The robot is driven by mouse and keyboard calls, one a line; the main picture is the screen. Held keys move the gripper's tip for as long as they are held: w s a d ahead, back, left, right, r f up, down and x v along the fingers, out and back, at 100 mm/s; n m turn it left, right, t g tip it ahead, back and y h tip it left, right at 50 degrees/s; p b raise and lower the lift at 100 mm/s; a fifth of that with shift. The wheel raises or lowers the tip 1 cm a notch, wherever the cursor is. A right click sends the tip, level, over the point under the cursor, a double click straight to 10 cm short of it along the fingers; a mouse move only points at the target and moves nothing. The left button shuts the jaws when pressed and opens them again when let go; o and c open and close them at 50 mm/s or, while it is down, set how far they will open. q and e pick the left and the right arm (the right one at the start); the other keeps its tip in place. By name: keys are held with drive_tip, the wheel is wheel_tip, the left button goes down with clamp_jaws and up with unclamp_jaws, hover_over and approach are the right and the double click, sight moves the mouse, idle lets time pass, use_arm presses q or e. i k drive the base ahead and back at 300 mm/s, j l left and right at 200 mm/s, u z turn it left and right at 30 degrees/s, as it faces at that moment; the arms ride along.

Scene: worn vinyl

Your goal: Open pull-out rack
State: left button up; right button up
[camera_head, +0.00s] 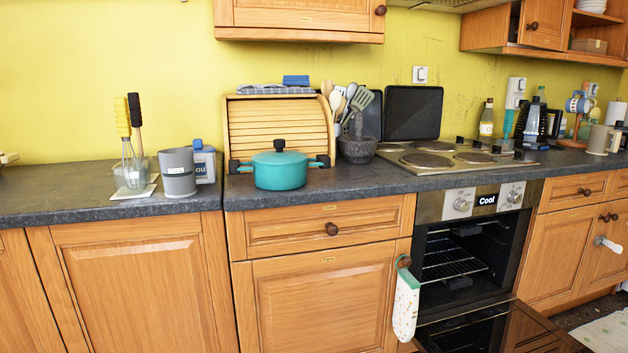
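The oven (458,240) stands right of centre with its door (500,330) folded down, so the cavity is open. Wire racks (452,270) show inside the dark oven; one lies at about mid height, and the lower part of the cavity is shadowed. The rack appears to sit within the oven, not out past its front. Neither of my grippers is in view.
A patterned oven mitt (406,305) hangs from a cabinet knob (404,262) just left of the oven opening. A teal pot (279,172) stands on the counter. The hob (450,160) is above the oven. A pale mat (606,332) lies at the lower right.

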sight(465, 281)
drive_tip(key=i+j, duration=0.15)
drive_tip(key=i, duration=0.15)
drive_tip(key=i+j, duration=0.15)
drive_tip(key=i+z, duration=0.15)
drive_tip(key=z, duration=0.25)
drive_tip(key=i+j+z, duration=0.1)
drive_tip(key=z, duration=0.3)
drive_tip(key=i+j+z, duration=0.1)
drive_tip(key=j+z, duration=0.15)
drive_tip(key=z, duration=0.15)
